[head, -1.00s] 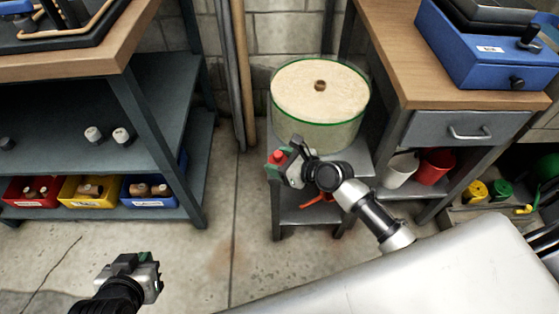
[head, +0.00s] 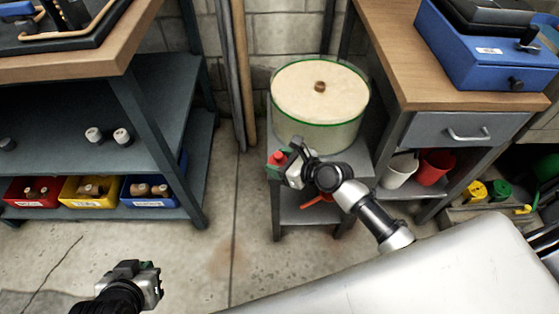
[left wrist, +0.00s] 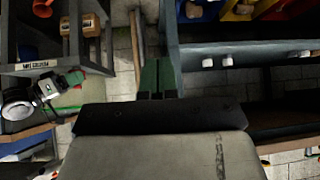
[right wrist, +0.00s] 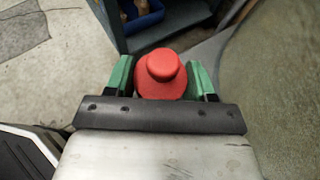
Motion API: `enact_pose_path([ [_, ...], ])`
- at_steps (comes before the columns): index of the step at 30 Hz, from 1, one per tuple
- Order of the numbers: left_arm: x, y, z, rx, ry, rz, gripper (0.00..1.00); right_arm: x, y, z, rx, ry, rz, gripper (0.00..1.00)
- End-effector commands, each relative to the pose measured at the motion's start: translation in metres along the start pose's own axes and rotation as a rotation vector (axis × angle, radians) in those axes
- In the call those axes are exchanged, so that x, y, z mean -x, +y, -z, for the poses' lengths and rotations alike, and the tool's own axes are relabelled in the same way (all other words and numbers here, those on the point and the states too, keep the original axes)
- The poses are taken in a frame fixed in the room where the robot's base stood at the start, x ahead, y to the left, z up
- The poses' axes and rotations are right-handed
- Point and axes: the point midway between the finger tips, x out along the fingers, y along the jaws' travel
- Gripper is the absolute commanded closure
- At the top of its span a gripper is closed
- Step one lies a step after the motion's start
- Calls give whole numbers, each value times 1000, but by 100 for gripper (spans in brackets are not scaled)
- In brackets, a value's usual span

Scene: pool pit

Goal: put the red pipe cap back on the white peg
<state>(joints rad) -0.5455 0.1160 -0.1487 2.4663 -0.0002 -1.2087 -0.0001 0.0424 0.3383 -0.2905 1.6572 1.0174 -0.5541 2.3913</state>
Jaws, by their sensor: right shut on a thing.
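The red pipe cap (head: 275,158) is held in my right gripper (head: 283,162), in front of the pale drum. In the right wrist view the red cap (right wrist: 162,72) sits between the two green fingers, which press on its sides, with its narrower round top showing. My left gripper (head: 150,280) is low at the left over the floor, empty. In the left wrist view its green fingertips (left wrist: 158,78) are together. I cannot pick out the white peg for certain in any view.
A pale drum with a green band (head: 318,135) stands on a small grey table. White fittings (head: 121,135) sit on the left shelf above red, yellow and blue bins (head: 152,202). White and red buckets (head: 398,170) stand under the right bench. The middle floor is clear.

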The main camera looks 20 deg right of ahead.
Motion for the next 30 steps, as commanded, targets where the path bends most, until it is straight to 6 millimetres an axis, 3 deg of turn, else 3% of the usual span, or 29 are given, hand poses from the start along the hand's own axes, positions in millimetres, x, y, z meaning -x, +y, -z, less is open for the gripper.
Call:
enact_pose_path([
  [30, 6, -4, -16, 3, -106, 9, 100, 0, 0, 0, 0, 0, 0, 68],
])
